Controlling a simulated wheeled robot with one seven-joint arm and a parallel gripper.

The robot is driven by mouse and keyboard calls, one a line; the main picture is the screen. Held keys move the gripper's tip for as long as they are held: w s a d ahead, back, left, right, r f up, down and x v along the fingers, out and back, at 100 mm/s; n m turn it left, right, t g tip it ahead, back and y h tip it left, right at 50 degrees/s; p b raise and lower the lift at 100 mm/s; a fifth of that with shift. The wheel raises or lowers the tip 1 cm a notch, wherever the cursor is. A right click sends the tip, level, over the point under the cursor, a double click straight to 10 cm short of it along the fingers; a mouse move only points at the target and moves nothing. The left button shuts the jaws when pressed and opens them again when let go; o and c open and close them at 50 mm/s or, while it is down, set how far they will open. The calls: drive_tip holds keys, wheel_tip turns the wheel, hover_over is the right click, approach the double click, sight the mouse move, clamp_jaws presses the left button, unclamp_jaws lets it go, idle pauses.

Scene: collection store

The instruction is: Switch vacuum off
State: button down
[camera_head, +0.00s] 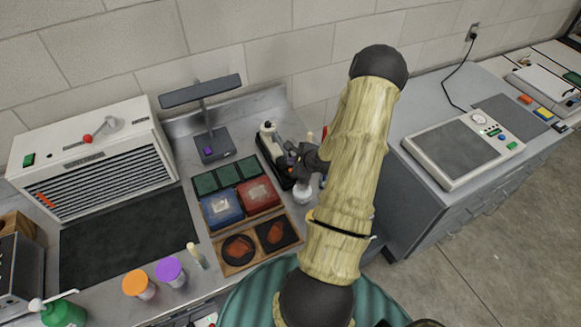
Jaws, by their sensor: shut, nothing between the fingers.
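No part in view is clearly labelled as the vacuum or its switch. A flat pale unit with a grey panel (455,150) lies on the right-hand grey cabinet. Its right side carries a round dial (478,118) and small buttons, one of them green; their settings are too small to read. My gripper (292,160) is shut and empty over the middle bench, close beside a black-and-white device (272,148); my arm partly hides that area.
Orange (137,283) and purple (170,270) jars stand in front. A cable (447,85) runs to the wall socket. Floor at right is clear.

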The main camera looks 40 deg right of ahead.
wheel_tip(320, 180, up, 5)
drive_tip(key=p, duration=0.3)
drive_tip(key=shift+f+p, duration=0.2)
drive_tip(key=shift+p, duration=0.2)
drive_tip(key=shift+a, duration=0.1)
drive_tip(key=a+r+n+g+b, duration=0.2)
drive_tip(key=a+r+n, duration=0.1)
drive_tip(key=a+n, duration=0.4)
drive_tip(key=a+r+n+g+b, duration=0.2)
drive_tip(key=a+r+n+b, duration=0.15)
drive_tip(key=a+n, duration=0.35)
drive_tip(key=s+a+r+n+g+b, duration=0.1)
drive_tip(key=s+a+r+n, duration=0.1)
drive_tip(key=s+a+n, duration=0.3)
drive_tip(key=s+a+r+n+g+b, duration=0.1)
drive_tip(key=s+a+r+n+b, duration=0.1)
drive_tip(key=s+a+n, duration=0.4)
drive_tip(key=a+r+n, duration=0.1)
drive_tip(key=a+n, duration=0.1)
drive_tip(key=a, duration=0.2)
drive_tip(key=shift+s+r+g, duration=0.25)
drive_tip(key=shift+r+g, duration=0.05)
drive_tip(key=shift+r, duration=0.05)
